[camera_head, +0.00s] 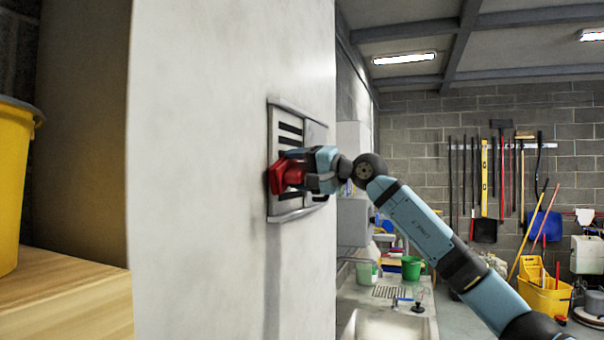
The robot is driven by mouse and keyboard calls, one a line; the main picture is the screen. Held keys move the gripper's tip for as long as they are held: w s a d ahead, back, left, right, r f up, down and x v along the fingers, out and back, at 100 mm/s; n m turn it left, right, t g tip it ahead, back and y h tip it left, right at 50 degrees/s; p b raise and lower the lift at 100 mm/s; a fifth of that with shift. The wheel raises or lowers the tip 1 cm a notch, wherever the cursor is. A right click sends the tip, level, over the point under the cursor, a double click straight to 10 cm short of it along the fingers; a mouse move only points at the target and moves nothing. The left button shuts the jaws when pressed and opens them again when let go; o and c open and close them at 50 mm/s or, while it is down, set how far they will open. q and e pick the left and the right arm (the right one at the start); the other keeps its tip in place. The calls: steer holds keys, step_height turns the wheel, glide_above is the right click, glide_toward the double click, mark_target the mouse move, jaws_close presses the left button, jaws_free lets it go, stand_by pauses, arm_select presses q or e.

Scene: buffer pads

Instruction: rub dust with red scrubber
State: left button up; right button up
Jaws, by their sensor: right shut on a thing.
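The red scrubber (284,176) is in my right gripper (304,172), which is shut on it. The gripper and scrubber are in front of a grey slatted vent (285,123) on the pale wall (215,150). The scrubber overlaps the vent's lower left part in the view; it looks close to the vent, but I cannot tell whether it touches. Grey smudges mark the wall around the vent, and I cannot tell which of them are dust. My left gripper is not in view.
A sink (385,326) and a green bucket (411,267) are below and right of the vent. A yellow bucket (14,180) stands on a wooden shelf (65,290) at the left. Brooms and a yellow mop bucket (543,298) are at the far right.

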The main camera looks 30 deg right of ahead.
steer(key=shift+s+a, duration=0.25)
steer(key=shift+a, duration=0.1)
steer(key=shift+s+d+f+b, duration=0.1)
steer(key=shift+s+d+b, duration=0.4)
steer(key=shift+s+b, duration=0.05)
steer(key=shift+d+b+v, duration=0.25)
steer(key=shift+b+v, duration=0.45)
steer(key=shift+v, duration=1.5)
steer(key=shift+w+r, duration=0.1)
steer(key=shift+r, duration=0.15)
steer(key=b+v, duration=0.1)
steer(key=v, duration=0.2)
steer(key=shift+w+d, duration=0.15)
